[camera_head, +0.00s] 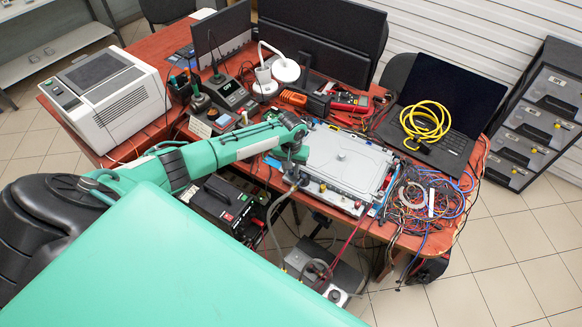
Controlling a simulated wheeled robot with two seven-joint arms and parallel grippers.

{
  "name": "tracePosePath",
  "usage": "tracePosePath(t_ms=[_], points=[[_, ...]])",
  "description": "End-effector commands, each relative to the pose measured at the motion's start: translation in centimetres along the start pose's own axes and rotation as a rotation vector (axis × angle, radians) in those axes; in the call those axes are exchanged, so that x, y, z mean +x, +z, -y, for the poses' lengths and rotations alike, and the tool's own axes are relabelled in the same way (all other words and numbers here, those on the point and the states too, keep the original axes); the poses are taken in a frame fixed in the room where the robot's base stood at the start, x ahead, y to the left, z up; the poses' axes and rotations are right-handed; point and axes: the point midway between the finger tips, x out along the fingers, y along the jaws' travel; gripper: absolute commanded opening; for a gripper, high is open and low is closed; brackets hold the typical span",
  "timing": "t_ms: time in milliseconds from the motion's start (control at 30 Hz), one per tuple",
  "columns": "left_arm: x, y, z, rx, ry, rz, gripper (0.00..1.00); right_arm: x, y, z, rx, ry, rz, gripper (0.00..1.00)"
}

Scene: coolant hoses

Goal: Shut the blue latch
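A flat silver metal unit (345,155) with a small knob on top lies at the table's front edge. Small blue parts show along its left and right sides; I cannot tell which is the blue latch. My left arm reaches in from the left and bends down at the unit's left front corner. My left gripper (295,179) is there, pointing down, close to or touching the fittings at that corner. It is small and partly hidden, so its finger opening is unclear. A grey hose (272,212) hangs from near it. My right gripper is not in view.
A tangle of wires (425,197) lies right of the unit. A laptop (445,105) with a coiled yellow cable (426,121) stands behind it. A white printer-like box (108,98) is at the left. A black and red device (226,205) sits below the arm.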

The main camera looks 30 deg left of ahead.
Motion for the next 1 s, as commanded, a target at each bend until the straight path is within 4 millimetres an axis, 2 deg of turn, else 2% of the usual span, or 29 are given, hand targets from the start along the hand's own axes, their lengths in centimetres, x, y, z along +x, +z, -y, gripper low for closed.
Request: tracePosePath(t_ms=[167,267,500,700,833,1000], points=[[-1.0,-0.1,0.0,0.0,0.001,-0.001,0.27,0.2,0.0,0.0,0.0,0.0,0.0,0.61],[-2.6,0.0,0.0,0.002,0.002,-0.002,0.27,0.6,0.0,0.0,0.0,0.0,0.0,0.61],[-8.2,-0.1,0.0,0.001,0.001,-0.005,0.27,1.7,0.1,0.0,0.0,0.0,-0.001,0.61],[-11.9,-0.1,0.0,0.001,0.001,-0.004,0.27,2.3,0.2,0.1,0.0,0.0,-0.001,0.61],[-13.2,-0.1,0.0,0.0,0.0,-0.002,0.27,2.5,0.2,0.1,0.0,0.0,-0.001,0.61],[-13.8,0.0,0.0,0.0,0.0,0.0,0.27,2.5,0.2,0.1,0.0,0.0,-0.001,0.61]])
